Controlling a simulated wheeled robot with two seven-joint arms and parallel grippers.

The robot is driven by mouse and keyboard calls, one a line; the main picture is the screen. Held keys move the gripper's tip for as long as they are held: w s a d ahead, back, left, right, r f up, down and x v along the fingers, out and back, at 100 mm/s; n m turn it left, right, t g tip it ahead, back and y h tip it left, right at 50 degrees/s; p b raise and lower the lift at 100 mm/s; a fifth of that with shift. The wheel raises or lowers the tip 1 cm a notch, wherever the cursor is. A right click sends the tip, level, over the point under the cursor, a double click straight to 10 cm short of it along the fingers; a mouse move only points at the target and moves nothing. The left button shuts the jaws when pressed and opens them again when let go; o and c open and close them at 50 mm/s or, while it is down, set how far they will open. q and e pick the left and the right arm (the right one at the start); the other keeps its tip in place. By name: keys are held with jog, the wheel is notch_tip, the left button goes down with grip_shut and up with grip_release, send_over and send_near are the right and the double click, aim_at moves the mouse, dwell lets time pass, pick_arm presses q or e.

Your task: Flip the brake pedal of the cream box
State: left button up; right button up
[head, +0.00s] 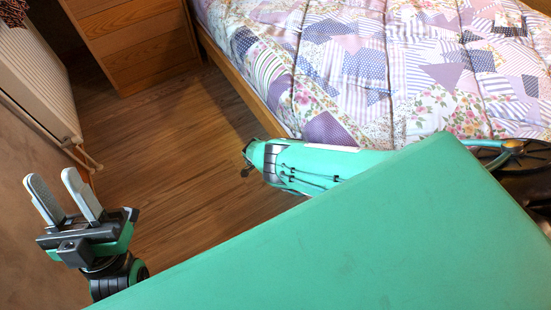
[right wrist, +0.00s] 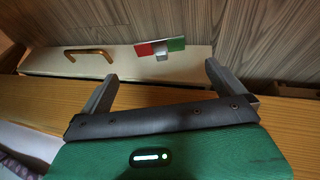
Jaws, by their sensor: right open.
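In the right wrist view, the cream box (right wrist: 95,64) lies beyond my right fingertips, past a wooden edge. The brake pedal (right wrist: 176,44) is a small bar, red on its left part and green on its right, with a grey piece at its middle. My right gripper (right wrist: 160,70) is open and empty, one finger to each side of the pedal in the picture and nearer to the camera; no contact shows. In the head view, my left gripper (head: 52,176) is open and empty above the floor at the left. The box and pedal do not show in the head view.
A brass-coloured handle (right wrist: 90,53) is on the cream box left of the pedal. A wooden rail (right wrist: 285,120) crosses below my right fingers. In the head view are a quilted bed (head: 400,60), a wooden drawer unit (head: 140,45), a radiator (head: 40,80) and free floor (head: 170,150).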

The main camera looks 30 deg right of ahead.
pick_arm(q)
jog(key=w+d+f+g+y+p, duration=0.1)
jog(key=w+d+f+g, duration=0.2)
jog(key=f, duration=0.4)
jog(key=shift+w+g+p, duration=0.35)
jog(key=shift+w+g, duration=0.1)
jog(key=shift+g, duration=0.85)
pick_arm(e)
jog(key=shift+v, duration=1.8)
pick_arm(q)
jog(key=shift+a, duration=0.1)
pick_arm(e)
jog(key=shift+r, duration=0.1)
